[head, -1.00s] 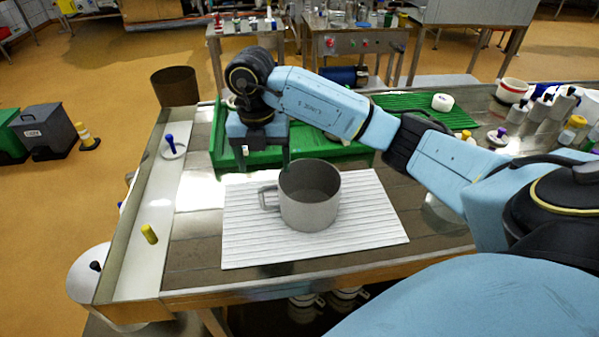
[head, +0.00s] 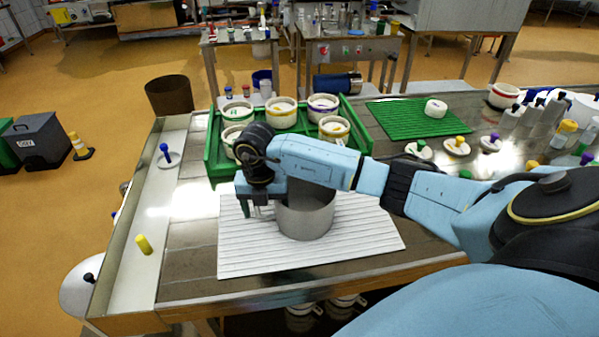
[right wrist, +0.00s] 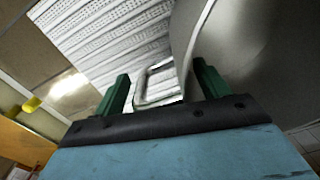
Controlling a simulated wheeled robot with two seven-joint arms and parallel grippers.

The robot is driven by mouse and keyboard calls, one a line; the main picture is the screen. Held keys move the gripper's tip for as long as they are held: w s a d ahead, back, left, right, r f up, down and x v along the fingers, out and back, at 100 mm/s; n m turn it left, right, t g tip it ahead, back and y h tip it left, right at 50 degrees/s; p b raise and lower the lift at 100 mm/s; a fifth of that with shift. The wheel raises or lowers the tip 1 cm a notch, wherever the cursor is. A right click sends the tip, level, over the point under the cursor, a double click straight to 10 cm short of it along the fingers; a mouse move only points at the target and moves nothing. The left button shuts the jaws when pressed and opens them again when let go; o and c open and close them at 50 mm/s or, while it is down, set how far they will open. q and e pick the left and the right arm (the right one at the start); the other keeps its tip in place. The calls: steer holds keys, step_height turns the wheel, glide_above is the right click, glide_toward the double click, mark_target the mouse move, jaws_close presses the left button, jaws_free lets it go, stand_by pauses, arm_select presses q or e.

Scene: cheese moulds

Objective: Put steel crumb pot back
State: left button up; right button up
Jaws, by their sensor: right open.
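The steel crumb pot (head: 306,214) stands upright on the white ribbed mat (head: 370,222) in the head view, its upper part hidden behind my right arm. My right gripper (head: 258,212) points down at the pot's left side, by its handle. In the right wrist view the gripper (right wrist: 158,95) is open, with the pot's handle (right wrist: 158,84) between its two green fingers and the pot's wall (right wrist: 255,50) close on the right. I cannot tell whether a finger touches the handle. My left gripper is not in view.
A green tray (head: 213,150) with several white moulds stands just behind the mat. A green ribbed mat (head: 405,118) and several knobbed lids lie further right. A yellow peg (head: 143,244) and a blue peg (head: 165,150) stand on the left ledge. The mat's front is clear.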

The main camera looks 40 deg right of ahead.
steer(key=shift+c, duration=0.4)
steer(key=c, duration=1.4)
